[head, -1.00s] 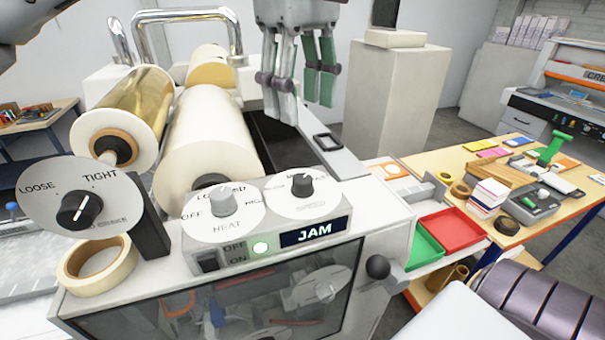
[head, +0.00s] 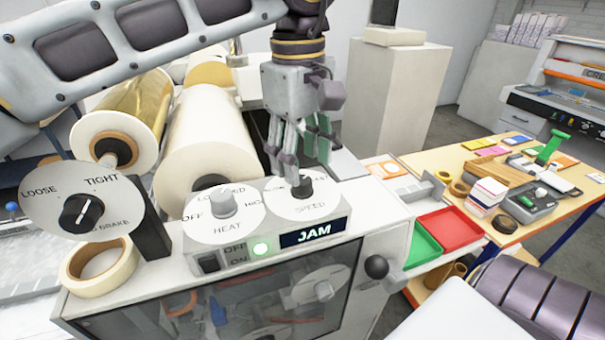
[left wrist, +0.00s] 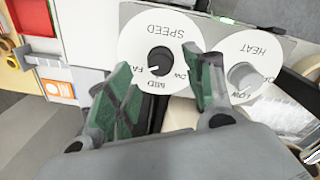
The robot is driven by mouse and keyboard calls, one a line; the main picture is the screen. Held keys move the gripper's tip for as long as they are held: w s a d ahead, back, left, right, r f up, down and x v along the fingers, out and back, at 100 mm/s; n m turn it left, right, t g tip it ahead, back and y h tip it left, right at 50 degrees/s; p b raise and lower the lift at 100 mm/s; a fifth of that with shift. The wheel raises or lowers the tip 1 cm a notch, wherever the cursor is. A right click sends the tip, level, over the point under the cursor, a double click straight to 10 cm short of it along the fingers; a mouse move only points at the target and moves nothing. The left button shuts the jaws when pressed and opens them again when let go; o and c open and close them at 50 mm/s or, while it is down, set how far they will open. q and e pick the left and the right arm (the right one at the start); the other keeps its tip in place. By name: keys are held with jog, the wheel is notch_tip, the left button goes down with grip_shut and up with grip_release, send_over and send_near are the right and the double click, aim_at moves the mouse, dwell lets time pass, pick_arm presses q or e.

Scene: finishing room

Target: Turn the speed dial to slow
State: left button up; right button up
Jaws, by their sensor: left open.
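The speed dial is a black knob (head: 302,187) on a round white plate lettered SPEED, on the laminator's top panel. In the left wrist view the knob (left wrist: 160,61) shows a small pale mark that seems to point toward the FAST side; MID and the SLOW lettering lie partly behind or beside my fingers. My left gripper (head: 303,160) is open with its fingers pointing down just above and behind the speed knob. In the left wrist view its green-padded fingers (left wrist: 157,68) stand on either side of the knob, not closed on it. My right gripper is not in view.
The grey heat knob (head: 223,203) sits left of the speed dial. The brake dial (head: 82,210) and a tape roll (head: 100,268) are further left. A display reading JAM (head: 314,233) is in front. The white film roll (head: 205,140) is behind.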

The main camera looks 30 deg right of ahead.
aim_at(303, 180)
pick_arm(q)
jog(key=shift+d+f+p, duration=0.1)
jog(key=shift+f+p, duration=0.25)
jog(key=shift+f, duration=1.9)
jog(key=c, duration=1)
